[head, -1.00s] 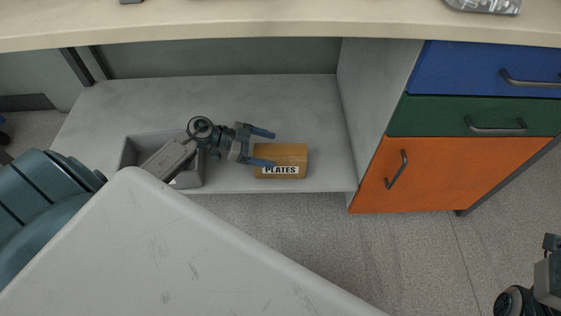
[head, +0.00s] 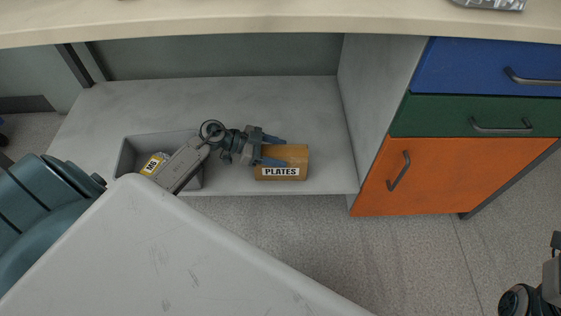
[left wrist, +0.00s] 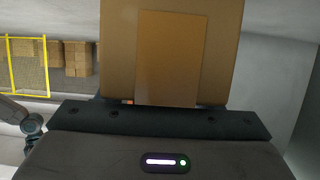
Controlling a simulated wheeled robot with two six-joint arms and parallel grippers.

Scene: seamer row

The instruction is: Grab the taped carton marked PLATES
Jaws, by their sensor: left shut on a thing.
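The taped carton marked PLATES (head: 290,160) is a small brown box with a white label on its front. It rests on the grey shelf under the worktop. My left gripper (head: 276,151) reaches in from the left and is shut on the carton, its fingers along the carton's left part. The fingertips are partly hidden there. My right gripper (head: 556,243) shows only in part at the right edge, and its fingers are unclear.
A grey open bin (head: 126,160) stands on the shelf left of the carton, partly behind my left arm. An upright panel (head: 352,100) bounds the shelf on the right, beside blue, green and orange fronts (head: 440,180). The worktop (head: 250,22) hangs above.

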